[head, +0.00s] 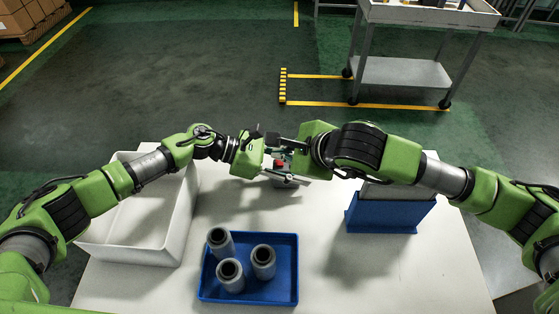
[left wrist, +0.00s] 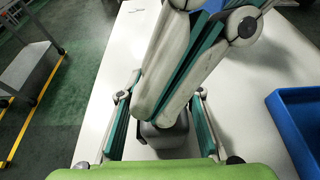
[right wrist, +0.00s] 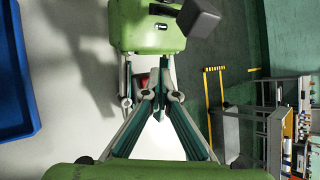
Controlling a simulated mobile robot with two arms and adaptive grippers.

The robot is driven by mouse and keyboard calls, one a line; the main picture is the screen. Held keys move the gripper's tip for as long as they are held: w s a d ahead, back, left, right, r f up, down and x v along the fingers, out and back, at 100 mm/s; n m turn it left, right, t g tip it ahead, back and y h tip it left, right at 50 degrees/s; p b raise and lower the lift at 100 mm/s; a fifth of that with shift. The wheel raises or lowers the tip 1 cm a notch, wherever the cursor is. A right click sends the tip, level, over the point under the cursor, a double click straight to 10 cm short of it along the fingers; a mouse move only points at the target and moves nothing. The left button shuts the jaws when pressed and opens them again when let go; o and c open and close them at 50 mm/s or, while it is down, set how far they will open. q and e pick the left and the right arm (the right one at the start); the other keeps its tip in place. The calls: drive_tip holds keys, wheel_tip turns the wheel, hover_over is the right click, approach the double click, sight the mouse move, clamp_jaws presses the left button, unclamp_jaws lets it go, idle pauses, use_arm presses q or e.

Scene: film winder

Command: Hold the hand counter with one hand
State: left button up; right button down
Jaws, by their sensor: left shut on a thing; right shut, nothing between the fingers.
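The hand counter, a small grey body (head: 285,181) with a red part on it, stands near the far edge of the white table, partly hidden by both grippers. In the left wrist view its grey body (left wrist: 165,140) shows between the teal-lined fingers of my left gripper (left wrist: 161,104), which is shut on it. My right gripper (right wrist: 158,72) is shut and empty, its fingertips close together right by the counter. Its fingers cross in front of the left wrist view and hide the counter's upper part. I cannot tell whether they touch the counter.
A white bin (head: 185,215) stands on the left of the table. A blue tray (head: 283,292) with grey cylinders (head: 263,261) lies at the front middle. A blue holder (head: 381,217) stands at the right. A cart (head: 400,72) is on the floor beyond. The table's right front is clear.

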sight(281, 165)
drive_tip(key=shift+f, duration=0.1)
drive_tip(key=shift+f, duration=0.3)
drive_tip(key=shift+f, duration=0.45)
idle(0.6)
drive_tip(key=shift+r, duration=0.85)
drive_tip(key=shift+r, duration=2.5)
